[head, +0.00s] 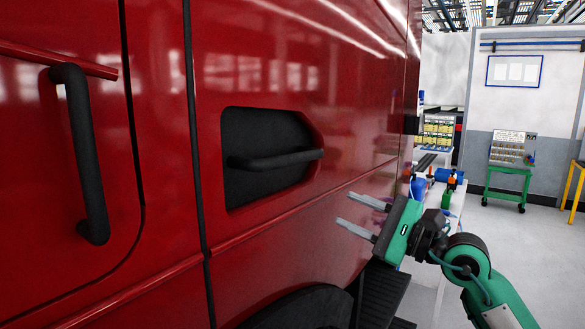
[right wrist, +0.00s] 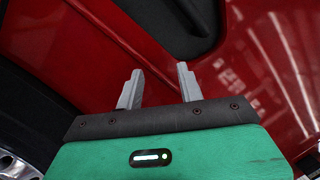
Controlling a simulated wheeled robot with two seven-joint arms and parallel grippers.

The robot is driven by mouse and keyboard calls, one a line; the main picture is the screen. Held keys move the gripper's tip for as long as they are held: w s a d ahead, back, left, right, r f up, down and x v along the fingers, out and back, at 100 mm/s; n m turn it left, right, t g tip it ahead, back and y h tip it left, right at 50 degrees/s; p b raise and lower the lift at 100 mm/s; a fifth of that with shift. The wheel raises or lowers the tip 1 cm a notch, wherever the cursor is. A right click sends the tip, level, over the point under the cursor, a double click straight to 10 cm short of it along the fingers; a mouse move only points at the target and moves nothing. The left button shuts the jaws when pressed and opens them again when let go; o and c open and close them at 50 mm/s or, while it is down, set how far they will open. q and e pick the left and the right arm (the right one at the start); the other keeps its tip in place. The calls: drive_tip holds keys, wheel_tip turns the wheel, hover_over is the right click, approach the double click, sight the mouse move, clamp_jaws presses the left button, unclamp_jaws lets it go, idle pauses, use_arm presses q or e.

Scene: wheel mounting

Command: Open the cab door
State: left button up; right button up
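The red cab door (head: 330,70) fills the middle of the head view and appears closed against the cab side. Its black bar handle (head: 275,160) sits in a dark recess (head: 235,190). My right gripper (head: 355,215) is open and empty, below and to the right of the handle, with its fingers pointing left toward the red panel. In the right wrist view its two grey fingers (right wrist: 158,80) are apart with nothing between them. The edge of a dark recess (right wrist: 185,25) shows beyond them at the top. My left gripper is not in view.
A black vertical grab bar (head: 82,150) stands on the red panel at left. A wheel arch (head: 305,308) and dark steps (head: 385,290) lie below. A workbench (head: 450,195) and a green cart (head: 508,180) stand behind at right, with open floor (head: 540,240).

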sight(298, 159)
drive_tip(key=s+a+r+n, duration=0.1)
drive_tip(key=s+r+n, duration=0.5)
drive_tip(key=s+r, duration=0.15)
drive_tip(key=shift+t+h, duration=0.4)
drive_tip(key=p+x, duration=0.7)
drive_tip(key=x, duration=0.6)
drive_tip(key=shift+w+r, duration=0.1)
drive_tip(key=shift+w+a, duration=0.35)
drive_tip(key=shift+a, duration=0.05)
clamp_jaws()
